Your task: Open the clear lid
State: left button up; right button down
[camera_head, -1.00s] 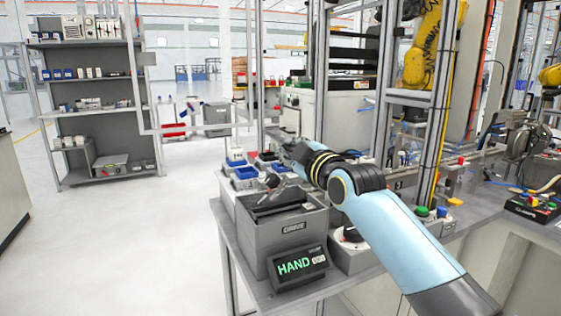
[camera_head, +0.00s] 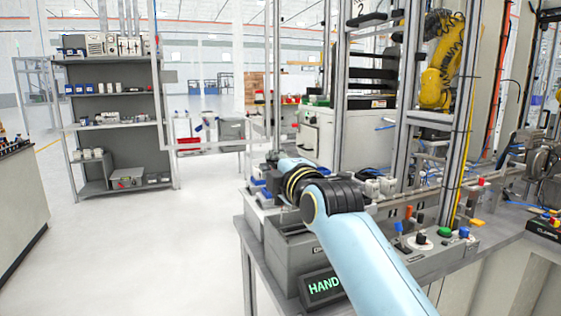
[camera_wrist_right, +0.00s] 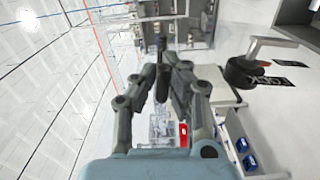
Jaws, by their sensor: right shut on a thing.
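My right gripper (camera_head: 271,165) reaches over the grey bench unit, beside the blue bins, at the end of my light blue arm. In the right wrist view its two grey fingers (camera_wrist_right: 164,66) close on a dark, narrow piece (camera_wrist_right: 161,78). I cannot tell whether this piece is a handle of the clear lid. I cannot make out the clear lid for sure in either view. My wrist hides part of the unit beneath it. My left gripper is not in view.
A grey box (camera_head: 288,252) with a HAND display (camera_head: 322,287) stands at the bench's near edge, partly behind my arm. Metal posts (camera_head: 408,120) and coloured knobs (camera_head: 444,232) are to the right. A shelf rack (camera_head: 113,117) stands far left; the floor before it is clear.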

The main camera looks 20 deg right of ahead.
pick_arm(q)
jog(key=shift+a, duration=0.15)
pick_arm(e)
jog(key=shift+a+f, duration=0.3)
jog(key=shift+f, duration=0.05)
